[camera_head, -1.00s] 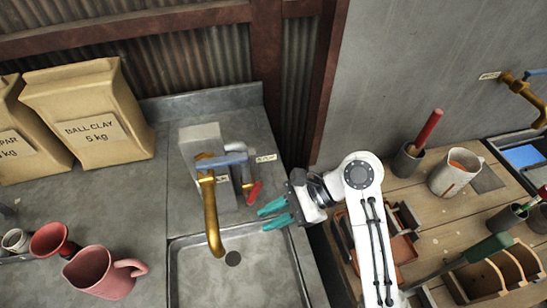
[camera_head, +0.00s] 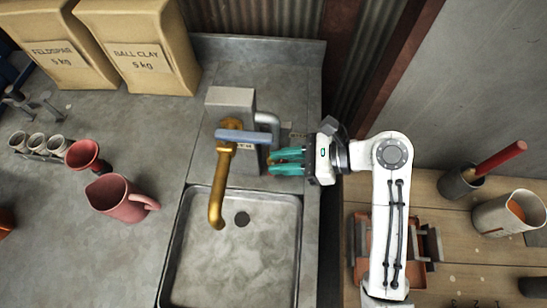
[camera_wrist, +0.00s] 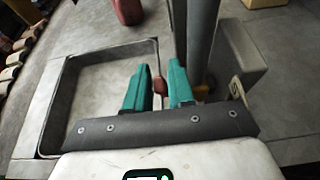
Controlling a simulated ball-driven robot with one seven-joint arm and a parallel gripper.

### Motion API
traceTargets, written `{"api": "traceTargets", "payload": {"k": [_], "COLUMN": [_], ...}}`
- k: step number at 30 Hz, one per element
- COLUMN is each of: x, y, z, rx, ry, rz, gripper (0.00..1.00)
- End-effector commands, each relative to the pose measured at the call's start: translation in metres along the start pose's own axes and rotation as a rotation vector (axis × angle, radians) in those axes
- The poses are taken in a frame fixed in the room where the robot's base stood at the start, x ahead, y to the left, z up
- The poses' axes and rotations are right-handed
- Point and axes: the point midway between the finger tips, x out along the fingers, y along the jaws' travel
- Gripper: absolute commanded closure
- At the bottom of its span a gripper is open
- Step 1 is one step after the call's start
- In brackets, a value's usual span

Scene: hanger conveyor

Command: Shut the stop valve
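The stop valve's red handle (camera_wrist: 160,85) shows in the wrist view between my two teal fingertips, beside the upright grey pipe (camera_wrist: 199,40). My gripper (camera_wrist: 158,82) is open, with a finger on each side of the handle; I cannot tell whether either touches it. In the head view my gripper (camera_head: 274,162) reaches in from the right, just right of the grey block (camera_head: 231,101) and below the bent pipe (camera_head: 269,120). There the fingers hide the red handle. The brass tap (camera_head: 218,195) with its blue lever (camera_head: 249,137) stands to the left.
The steel sink (camera_head: 180,270) lies below the tap. A pink jug (camera_head: 120,198) and a red funnel-like cup (camera_head: 86,156) stand on the left counter. Clay bags (camera_head: 140,48) stand at the back. A workbench (camera_head: 445,235) with pots is at right.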

Motion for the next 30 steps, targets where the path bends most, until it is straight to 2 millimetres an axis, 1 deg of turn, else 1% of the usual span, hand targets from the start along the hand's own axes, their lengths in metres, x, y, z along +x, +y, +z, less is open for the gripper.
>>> {"api": "traceTargets", "payload": {"k": [1,3,6,16,17,21,24,30], "x": [0.007,0.014,0.020,0.023,0.023,0.023,0.023,0.023], "y": [0.000,0.000,0.000,0.000,0.000,0.000,0.000,0.000], "z": [0.000,0.000,0.000,-0.001,-0.001,-0.001,-0.001,0.000], "rx": [0.002,0.001,0.000,0.000,0.000,0.000,0.000,0.000], "ry": [0.001,0.001,0.000,0.001,0.001,0.001,0.001,0.001], "rz": [0.002,0.002,0.000,-0.001,-0.001,-0.001,-0.001,-0.001], "gripper": [0.77,0.77,0.77,0.77,0.79,0.92,1.00,1.00]}}
